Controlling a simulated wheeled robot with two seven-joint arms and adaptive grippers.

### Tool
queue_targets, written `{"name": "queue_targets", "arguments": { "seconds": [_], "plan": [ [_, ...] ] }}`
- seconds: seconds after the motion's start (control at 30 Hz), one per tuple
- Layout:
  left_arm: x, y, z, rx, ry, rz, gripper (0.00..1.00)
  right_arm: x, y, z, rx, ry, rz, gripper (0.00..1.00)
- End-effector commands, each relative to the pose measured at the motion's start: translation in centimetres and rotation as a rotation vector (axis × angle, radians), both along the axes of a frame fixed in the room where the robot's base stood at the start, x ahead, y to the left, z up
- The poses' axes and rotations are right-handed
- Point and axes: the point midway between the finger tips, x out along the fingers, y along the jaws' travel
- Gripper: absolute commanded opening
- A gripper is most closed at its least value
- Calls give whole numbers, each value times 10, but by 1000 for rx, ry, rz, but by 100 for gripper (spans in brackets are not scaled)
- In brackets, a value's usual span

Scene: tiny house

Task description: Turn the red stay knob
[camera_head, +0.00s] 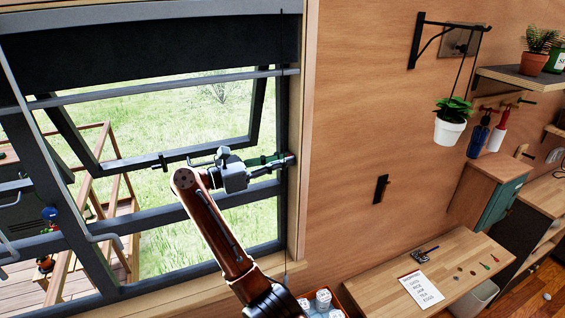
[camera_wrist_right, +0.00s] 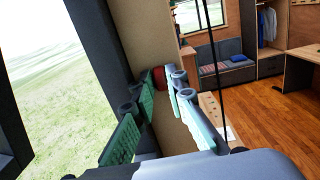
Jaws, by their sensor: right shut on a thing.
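The red stay knob (camera_wrist_right: 158,78) shows as a small red patch between the fingertips in the right wrist view. In the head view it is mostly hidden by the fingers at the window's right jamb. My right gripper (camera_head: 281,161) reaches across the window from below, its fingers pointing right at the jamb. Its green-padded fingers (camera_wrist_right: 156,92) are shut on the knob in the right wrist view. The window sash (camera_head: 190,151) is tilted open outward, with a dark handle on its lower bar. My left gripper is not in view.
The dark window frame (camera_head: 283,110) and wooden wall (camera_head: 345,120) lie close around the gripper. A thin cord (camera_wrist_right: 221,65) hangs nearby. A desk (camera_head: 455,285) with a shopping list stands at lower right. A potted plant (camera_head: 450,128) hangs from a bracket.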

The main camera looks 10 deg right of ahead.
Motion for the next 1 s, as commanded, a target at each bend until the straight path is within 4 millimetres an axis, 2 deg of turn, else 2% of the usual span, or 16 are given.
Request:
{"name": "queue_targets", "arguments": {
  "seconds": [0.03,0.1,0.3,0.7,0.73,1.0],
  "plan": [
    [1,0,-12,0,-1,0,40,0,0,-7,-30,-6,1,0],
    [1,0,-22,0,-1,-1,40,1,1,-9,-76,-15,2,0],
    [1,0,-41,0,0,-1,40,0,0,-9,-177,-34,1,0],
    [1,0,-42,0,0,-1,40,0,1,-4,-204,-40,2,0],
    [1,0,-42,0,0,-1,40,0,1,-4,-204,-40,2,13],
    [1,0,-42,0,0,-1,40,0,0,-5,-203,-40,1,30]
  ]
}}
